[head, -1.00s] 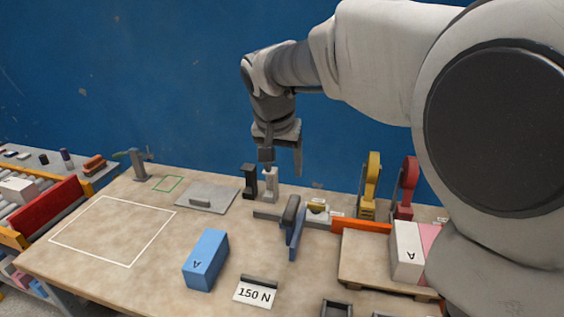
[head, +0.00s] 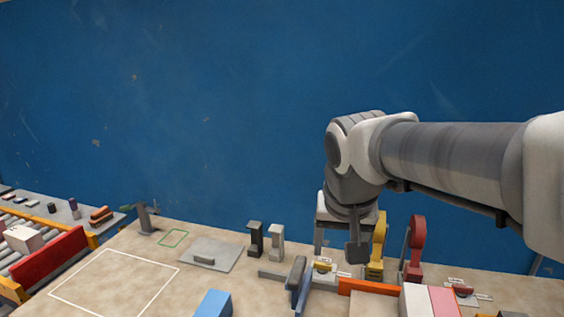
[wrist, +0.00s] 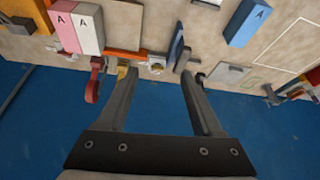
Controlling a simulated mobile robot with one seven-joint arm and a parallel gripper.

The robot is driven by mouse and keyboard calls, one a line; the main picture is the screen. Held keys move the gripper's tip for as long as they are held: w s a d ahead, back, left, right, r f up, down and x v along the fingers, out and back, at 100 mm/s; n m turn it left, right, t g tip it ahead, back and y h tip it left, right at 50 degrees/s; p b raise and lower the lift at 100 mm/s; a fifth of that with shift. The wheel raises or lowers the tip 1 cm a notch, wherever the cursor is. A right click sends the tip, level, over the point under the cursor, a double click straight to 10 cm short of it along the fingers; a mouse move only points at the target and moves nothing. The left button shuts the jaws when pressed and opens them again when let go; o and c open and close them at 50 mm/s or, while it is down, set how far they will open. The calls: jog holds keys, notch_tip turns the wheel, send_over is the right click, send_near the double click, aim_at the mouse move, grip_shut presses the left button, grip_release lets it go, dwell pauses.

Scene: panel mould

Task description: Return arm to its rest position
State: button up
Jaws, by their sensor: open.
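My gripper (head: 338,238) is raised at the back of the table, in front of the blue wall, and its fingers hide part of what stands behind them. In the wrist view my gripper (wrist: 155,92) has its two fingers spread wide with nothing between them. It is open and empty. My arm reaches in from the right in the head view, with the gripper hanging downward. The fingers overlap the yellow stand (head: 377,249) in the picture; I cannot tell how far apart they are.
A blue block (head: 214,304) and a white-outlined area (head: 115,284) lie on the table (head: 180,300). White (head: 416,302) and pink (head: 444,302) blocks sit front right. A red stand (head: 416,248), an upright blue-grey piece (head: 298,284) and a grey plate (head: 210,254) stand along the back.

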jog(key=s+d+f+n+p, duration=0.1)
jog(key=s+d, duration=0.1)
jog(key=s, duration=0.5)
jog(key=s+d+f+p, duration=0.1)
jog(key=s+d, duration=0.1)
jog(key=s, duration=0.5)
jog(key=shift+d+n+t+y, duration=0.3)
jog(key=shift+n+t, duration=0.1)
